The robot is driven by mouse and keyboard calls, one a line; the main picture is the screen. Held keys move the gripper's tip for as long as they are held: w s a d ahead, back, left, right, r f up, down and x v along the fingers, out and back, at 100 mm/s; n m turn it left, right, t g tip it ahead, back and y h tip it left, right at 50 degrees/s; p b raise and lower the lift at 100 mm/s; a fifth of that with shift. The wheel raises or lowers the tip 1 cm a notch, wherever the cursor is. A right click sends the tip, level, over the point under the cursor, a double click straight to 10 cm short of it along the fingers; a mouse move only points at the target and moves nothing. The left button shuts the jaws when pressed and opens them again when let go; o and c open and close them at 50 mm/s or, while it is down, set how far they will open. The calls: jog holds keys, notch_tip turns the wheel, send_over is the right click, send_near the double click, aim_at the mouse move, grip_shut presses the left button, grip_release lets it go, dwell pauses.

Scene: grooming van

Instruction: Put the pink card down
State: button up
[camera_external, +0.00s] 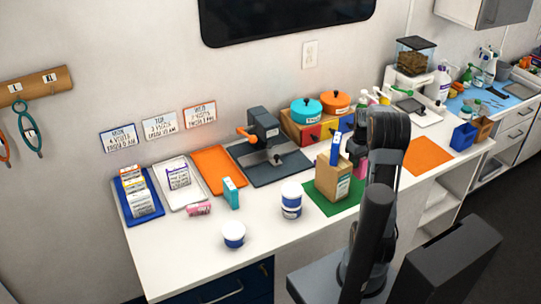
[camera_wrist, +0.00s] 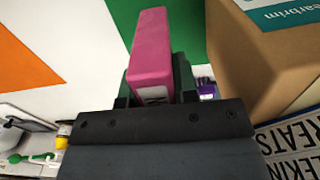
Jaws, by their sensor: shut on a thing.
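My gripper (camera_wrist: 156,88) is shut on a pink card (camera_wrist: 150,50), a thick pink block with a white label low on its face. The card sticks out past the fingers over the white counter, beside the green mat (camera_wrist: 178,22) and the cardboard-coloured box (camera_wrist: 262,62). I cannot tell whether its far end touches anything.
The box (camera_external: 326,183), with a blue item in it, stands on the green mat (camera_external: 315,199). An orange mat (camera_external: 428,155) lies bare to the right. White-and-blue tubs (camera_external: 234,234) stand near the front edge. The counter's front left (camera_external: 180,255) is clear.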

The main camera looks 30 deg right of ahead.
aim_at(356, 172)
jog(key=shift+f, duration=2.45)
jog(key=shift+f, duration=0.2)
jog(key=o, duration=0.9)
jog(key=shift+r, duration=0.1)
notch_tip(356, 172, up, 11)
jog(key=shift+f, duration=0.1)
jog(key=shift+o, duration=0.5)
jog(key=shift+r, duration=0.75)
